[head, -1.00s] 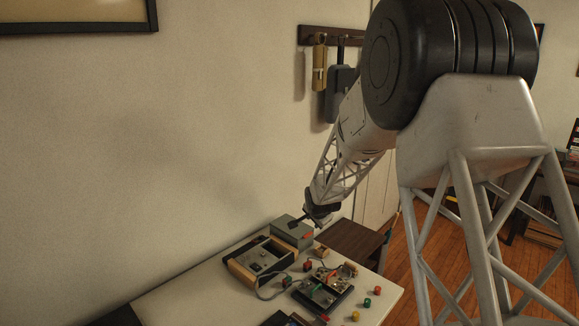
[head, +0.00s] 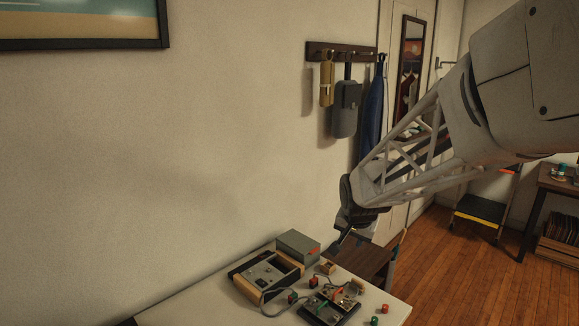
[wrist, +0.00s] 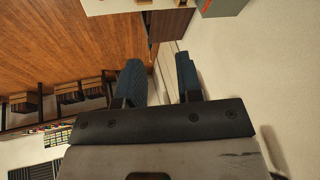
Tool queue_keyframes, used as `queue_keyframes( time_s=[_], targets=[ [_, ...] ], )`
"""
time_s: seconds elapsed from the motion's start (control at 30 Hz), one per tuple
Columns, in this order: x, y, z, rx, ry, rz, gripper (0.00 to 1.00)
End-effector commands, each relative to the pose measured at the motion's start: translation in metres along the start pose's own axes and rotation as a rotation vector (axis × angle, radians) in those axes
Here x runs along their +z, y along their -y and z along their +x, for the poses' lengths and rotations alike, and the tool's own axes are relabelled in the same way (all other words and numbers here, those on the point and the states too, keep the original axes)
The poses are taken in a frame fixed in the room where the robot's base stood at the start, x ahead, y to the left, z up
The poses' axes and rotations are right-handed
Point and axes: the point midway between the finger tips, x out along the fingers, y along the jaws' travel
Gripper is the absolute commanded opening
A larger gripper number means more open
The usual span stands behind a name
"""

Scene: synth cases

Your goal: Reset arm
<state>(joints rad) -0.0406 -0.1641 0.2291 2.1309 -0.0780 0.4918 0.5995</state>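My gripper (wrist: 158,78) shows in the wrist view with its two dark blue fingers apart and nothing between them, so it is open. In the head view my gripper (head: 347,238) hangs at the end of my lattice arm, to the right of the table's back corner and apparently in front of the brown surface. Its fingers are small and dark there. My arm reaches in from the right side of the picture.
The white table (head: 190,305) holds a wood-sided control box (head: 265,275), a grey-green box (head: 298,245), a black tray (head: 328,308) and small coloured pieces. A brown surface (head: 365,262) stands beyond. A wall rack (head: 340,51) holds hanging things. Wooden floor (head: 435,265) is open at right.

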Motion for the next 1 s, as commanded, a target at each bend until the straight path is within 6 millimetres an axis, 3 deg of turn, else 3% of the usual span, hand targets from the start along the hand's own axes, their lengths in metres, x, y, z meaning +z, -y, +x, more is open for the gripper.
queue_keyframes(
  time_s=[0.2,0.5,1.0],
  targets=[
    [0.037,-0.03,-0.047,0.021,0.032,-0.086,0.33],
    [0.094,-0.07,-0.099,0.041,0.085,-0.205,0.33],
    [0.199,-0.136,-0.161,0.052,0.183,-0.404,0.33]
  ],
)
